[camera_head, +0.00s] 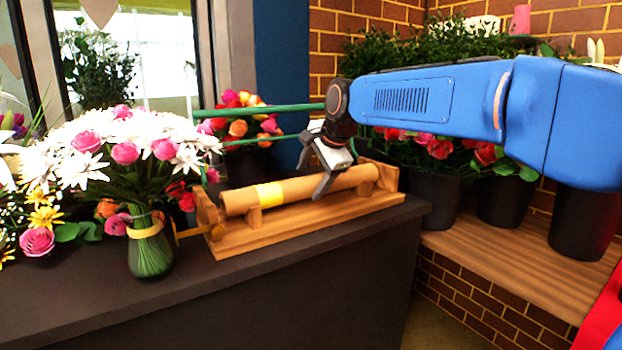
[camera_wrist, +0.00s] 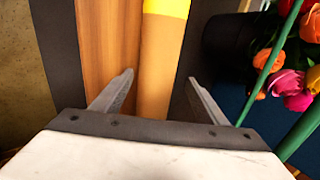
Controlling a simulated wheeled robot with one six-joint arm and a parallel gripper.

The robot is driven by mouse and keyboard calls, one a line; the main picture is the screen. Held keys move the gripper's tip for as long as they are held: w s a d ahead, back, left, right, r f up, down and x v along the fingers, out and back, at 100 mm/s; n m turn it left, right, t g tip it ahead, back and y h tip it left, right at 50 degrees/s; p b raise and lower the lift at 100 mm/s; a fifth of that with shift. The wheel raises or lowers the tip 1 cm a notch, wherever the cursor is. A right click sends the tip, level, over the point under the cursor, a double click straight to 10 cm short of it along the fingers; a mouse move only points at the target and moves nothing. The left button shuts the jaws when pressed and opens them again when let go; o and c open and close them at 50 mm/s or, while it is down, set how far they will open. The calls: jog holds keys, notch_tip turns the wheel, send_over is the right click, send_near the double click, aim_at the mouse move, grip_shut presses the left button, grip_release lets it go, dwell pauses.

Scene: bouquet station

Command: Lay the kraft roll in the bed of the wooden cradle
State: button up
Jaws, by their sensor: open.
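The kraft roll (camera_head: 300,190), a brown cylinder with a yellow band, lies lengthwise in the wooden cradle (camera_head: 310,223) on the dark counter, between the cradle's end pieces. My gripper (camera_head: 328,185) is over the roll, right of the yellow band, pointing down. In the wrist view my gripper (camera_wrist: 160,90) is open, with one finger on each side of the roll (camera_wrist: 158,60) and visible gaps between fingers and roll. The cradle's wooden base (camera_wrist: 108,50) shows left of the roll there. The part of the roll nearest the palm is hidden in the wrist view.
A glass vase (camera_head: 150,256) with white and pink flowers stands left of the cradle. Green rails (camera_head: 262,110) run behind it, near an orange and pink bouquet (camera_head: 240,128). Black flower buckets (camera_head: 437,197) stand right on a wooden shelf (camera_head: 500,248). The counter's front strip is clear.

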jog(key=v, duration=1.7)
jog(key=s+d+f+n+h, duration=0.2)
jog(key=s+d+f+n, duration=0.3)
jog(key=s+d+f, duration=0.85)
jog(key=s+d+f+n, duration=0.2)
jog(key=s+d+f, duration=0.2)
jog(key=f, duration=0.3)
jog(key=s+d+f+n+g+h, duration=0.1)
jog(key=s+d+f+n, duration=0.1)
jog(key=s+d+f, duration=0.2)
jog(key=s+d+f+n+h, duration=0.1)
jog(key=s+d+f, duration=0.3)
jog(key=s+f, duration=0.4)
notch_tip(320, 180, down, 4)
jog(key=shift+s+d+r+n, duration=0.15)
jog(key=shift+s+r+n, duration=0.05)
jog(key=shift+n, duration=0.4)
